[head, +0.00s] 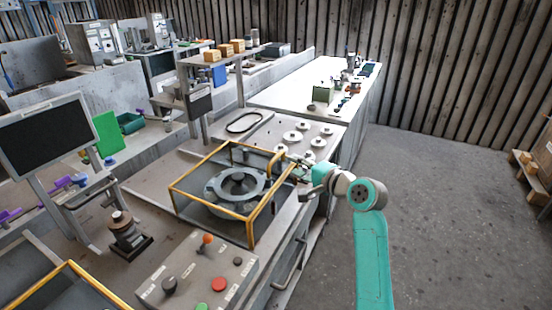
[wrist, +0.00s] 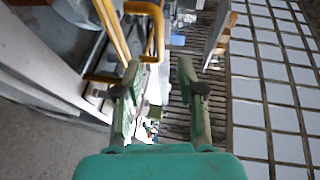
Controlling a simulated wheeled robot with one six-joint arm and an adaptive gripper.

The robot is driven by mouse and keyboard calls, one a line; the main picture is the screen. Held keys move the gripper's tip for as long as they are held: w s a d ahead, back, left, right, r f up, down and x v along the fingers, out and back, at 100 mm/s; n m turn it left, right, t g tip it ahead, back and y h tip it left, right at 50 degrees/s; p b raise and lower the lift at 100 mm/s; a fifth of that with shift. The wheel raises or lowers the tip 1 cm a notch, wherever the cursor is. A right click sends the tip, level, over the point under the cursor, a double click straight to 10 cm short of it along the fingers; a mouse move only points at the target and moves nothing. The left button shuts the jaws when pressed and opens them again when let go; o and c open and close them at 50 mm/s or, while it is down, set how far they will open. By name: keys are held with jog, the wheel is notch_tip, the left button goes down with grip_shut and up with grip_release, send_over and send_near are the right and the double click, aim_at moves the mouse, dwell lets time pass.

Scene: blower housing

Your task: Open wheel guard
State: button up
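The wheel guard (head: 222,229) is a yellow-edged box with clear panels, standing over a grey round wheel housing (head: 236,188) on the bench. It looks lowered over the wheel. My gripper (head: 300,172) is at the guard's right side, near its upper far corner. In the wrist view my gripper (wrist: 160,64) is open, its two fingers well apart. A yellow bent handle (wrist: 157,30) of the guard shows just beyond the fingertips, nearer the left finger. I cannot tell whether the finger touches it. Nothing is held between the fingers.
A control box (head: 200,275) with red, green and black knobs sits in front of the guard. A dark clamp-like fixture (head: 126,232) and a monitor (head: 45,133) stand to the left. Round discs (head: 296,137) lie behind the guard. Open floor (head: 440,220) is to the right.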

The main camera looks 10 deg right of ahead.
aim_at(276, 156)
jog(key=x, duration=0.9)
jog(key=shift+w+a+f, duration=0.15)
jog(key=shift+w+a, duration=0.05)
jog(key=shift+w, duration=0.15)
grip_shut()
